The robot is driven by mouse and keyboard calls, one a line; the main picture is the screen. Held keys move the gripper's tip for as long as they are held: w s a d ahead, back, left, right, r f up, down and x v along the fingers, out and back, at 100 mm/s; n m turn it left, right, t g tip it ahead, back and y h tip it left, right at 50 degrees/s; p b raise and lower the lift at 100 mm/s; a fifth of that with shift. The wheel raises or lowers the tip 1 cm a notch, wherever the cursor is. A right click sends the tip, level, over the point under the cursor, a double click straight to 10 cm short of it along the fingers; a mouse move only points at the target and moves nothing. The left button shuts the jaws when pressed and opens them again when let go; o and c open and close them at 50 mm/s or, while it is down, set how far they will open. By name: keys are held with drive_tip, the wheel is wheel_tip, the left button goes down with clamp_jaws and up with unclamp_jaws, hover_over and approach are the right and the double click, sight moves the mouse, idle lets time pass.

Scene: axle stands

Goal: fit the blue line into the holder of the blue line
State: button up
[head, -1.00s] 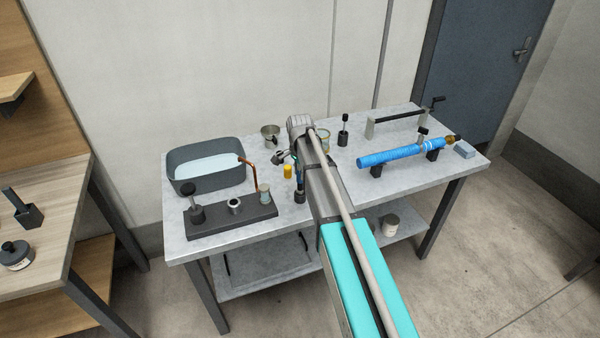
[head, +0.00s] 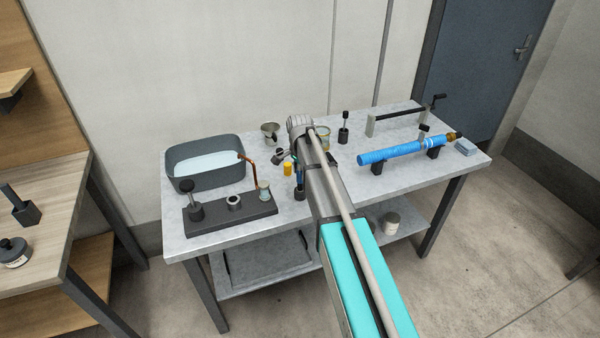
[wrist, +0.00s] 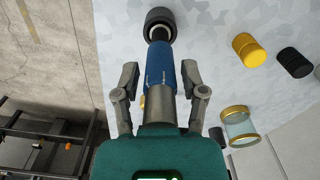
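In the head view the blue line (head: 300,178) stands about upright at the black holder (head: 300,195) on the grey table. My arm partly hides my gripper there.
A yellow cylinder (head: 288,169) stands close left of the holder; it also shows in the wrist view (wrist: 246,49), near a black cylinder (wrist: 294,62) and a glass jar (wrist: 240,126). A dark block with fittings (head: 230,218) and a basin (head: 205,163) lie left, a large blue tube (head: 392,154) right.

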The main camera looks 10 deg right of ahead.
drive_tip(key=shift+o, duration=0.6)
drive_tip(key=shift+r, duration=0.1)
wheel_tip(320, 180, up, 10)
drive_tip(key=p, duration=1)
drive_tip(key=shift+r+p, duration=0.2)
drive_tip(key=shift+p, duration=0.15)
drive_tip(key=s+a+r+p, duration=0.1)
drive_tip(key=s+a, duration=0.1)
drive_tip(key=a, duration=1.9)
drive_tip(key=shift+s, duration=0.2)
drive_tip(key=shift+s, duration=0.1)
drive_tip(key=s+d+f+n+b, duration=0.3)
drive_tip(key=s+d+n, duration=0.3)
drive_tip(key=s+d, duration=0.4)
drive_tip(key=s+d+f+n+b, duration=0.2)
drive_tip(key=s+d+n+b, duration=0.1)
drive_tip(key=s+d+n, duration=0.4)
drive_tip(key=s+d, duration=0.3)
drive_tip(key=s, duration=0.2)
drive_tip(key=shift+s+d+f, duration=0.25)
drive_tip(key=shift+d+f, duration=0.05)
drive_tip(key=shift+f, duration=0.1)
